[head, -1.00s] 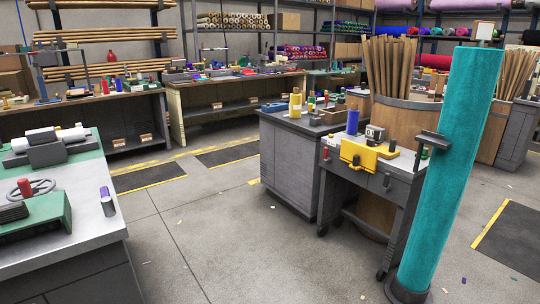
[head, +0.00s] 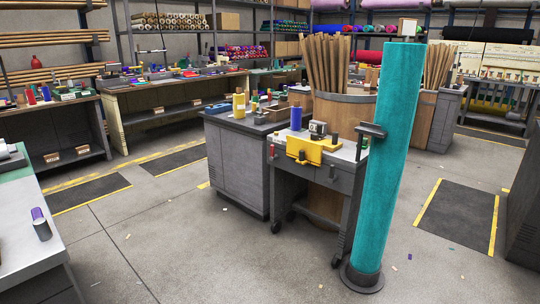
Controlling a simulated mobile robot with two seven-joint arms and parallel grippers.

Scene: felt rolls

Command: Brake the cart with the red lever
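A grey wheeled cart (head: 320,174) stands in the middle of the head view with its casters on the concrete floor. A small red part (head: 272,152) shows at the cart's left front corner, too small to tell for sure if it is the lever. A yellow device (head: 304,149) is on the cart's front edge. A tall teal felt roll (head: 390,150) stands upright on a round dark base (head: 362,279), just right of the cart, and hides part of its right side. Neither of my grippers is in view.
A grey cabinet (head: 236,170) stands left of the cart. A light-topped bench (head: 22,235) fills the lower left. A wooden bin (head: 340,105) of tubes is behind. Open floor (head: 205,265) lies in front; a dark floor mat (head: 456,217) is at right.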

